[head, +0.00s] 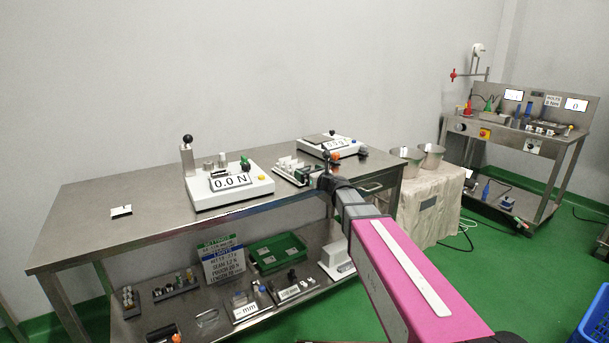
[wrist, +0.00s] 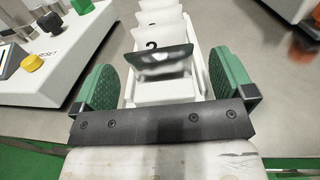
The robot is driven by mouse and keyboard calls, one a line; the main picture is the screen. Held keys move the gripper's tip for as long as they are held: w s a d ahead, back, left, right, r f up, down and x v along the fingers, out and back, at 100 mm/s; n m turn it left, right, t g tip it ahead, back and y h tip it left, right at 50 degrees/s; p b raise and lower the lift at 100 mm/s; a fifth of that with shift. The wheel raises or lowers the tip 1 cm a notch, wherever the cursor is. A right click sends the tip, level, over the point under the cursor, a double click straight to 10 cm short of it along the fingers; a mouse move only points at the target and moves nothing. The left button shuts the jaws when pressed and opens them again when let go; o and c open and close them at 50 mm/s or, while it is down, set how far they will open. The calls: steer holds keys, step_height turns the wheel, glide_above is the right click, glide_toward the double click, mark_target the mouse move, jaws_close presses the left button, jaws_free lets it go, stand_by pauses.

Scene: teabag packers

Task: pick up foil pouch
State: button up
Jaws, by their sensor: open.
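A white rack (wrist: 193,70) holds several upright white cards or packets, one marked 2. Nothing is held. In the head view the rack (head: 284,165) sits on the steel table, and my arm reaches it from the front right. The pouch cannot be made out clearly there.
A white force tester (head: 213,198) reading 0.0 N stands left of the rack. A white scale (head: 326,146) stands behind it to the right. Steel pots (head: 429,160) are further right. The left of the table (head: 90,215) is mostly clear.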

mark_target(306, 170)
steer(key=x, duration=0.3)
steer(key=c, duration=0.9)
